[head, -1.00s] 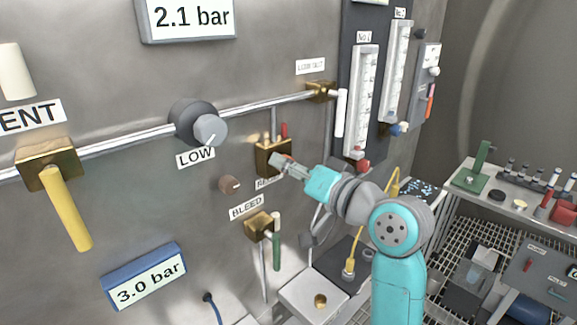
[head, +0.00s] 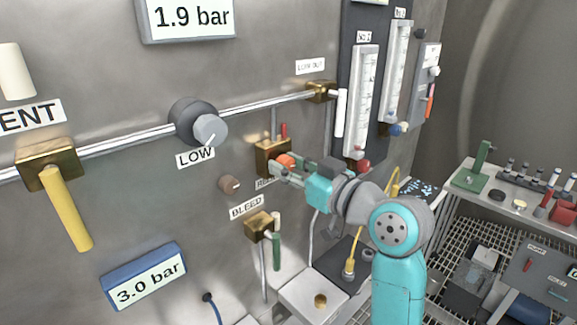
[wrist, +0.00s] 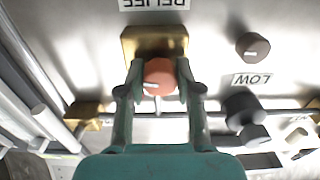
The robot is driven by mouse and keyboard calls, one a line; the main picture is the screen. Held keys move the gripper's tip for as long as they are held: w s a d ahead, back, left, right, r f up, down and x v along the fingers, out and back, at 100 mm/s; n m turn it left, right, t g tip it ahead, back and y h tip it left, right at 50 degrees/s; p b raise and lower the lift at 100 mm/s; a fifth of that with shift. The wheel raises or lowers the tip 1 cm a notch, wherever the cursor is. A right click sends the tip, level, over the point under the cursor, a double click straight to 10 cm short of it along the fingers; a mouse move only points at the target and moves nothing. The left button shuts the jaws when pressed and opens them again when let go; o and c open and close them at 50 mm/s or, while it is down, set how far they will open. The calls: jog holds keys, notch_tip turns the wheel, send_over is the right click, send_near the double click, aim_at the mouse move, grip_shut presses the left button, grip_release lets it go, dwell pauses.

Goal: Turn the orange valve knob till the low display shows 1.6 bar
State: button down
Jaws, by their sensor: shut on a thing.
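The orange valve knob (wrist: 158,77) sits on a brass block (wrist: 137,47) on the steel wall; it also shows in the head view (head: 285,160). My gripper (wrist: 159,85) is shut on the knob, one finger on each side of it. A white pointer mark shows on the knob face. The upper display (head: 190,17) reads 1.9 bar, above the grey knob (head: 210,130) marked LOW. The blue-framed display (head: 146,278) lower on the wall reads 3.0 bar.
A steel pipe (head: 125,143) runs across the wall to a brass fitting (head: 320,91). Below my gripper is the BLEED valve (head: 258,225) with a green handle. A small brown knob (head: 229,184) lies left. A flowmeter panel (head: 362,95) stands right.

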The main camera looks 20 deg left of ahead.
jog(key=shift+n, duration=0.8)
jog(key=c, duration=0.8)
grip_release()
jog(key=shift+o, duration=0.2)
jog(key=shift+d, duration=0.1)
jog(key=v, duration=1.1)
jog(key=shift+s+d, duration=0.2)
jog(key=shift+d, duration=0.15)
jog(key=shift+f, duration=0.1)
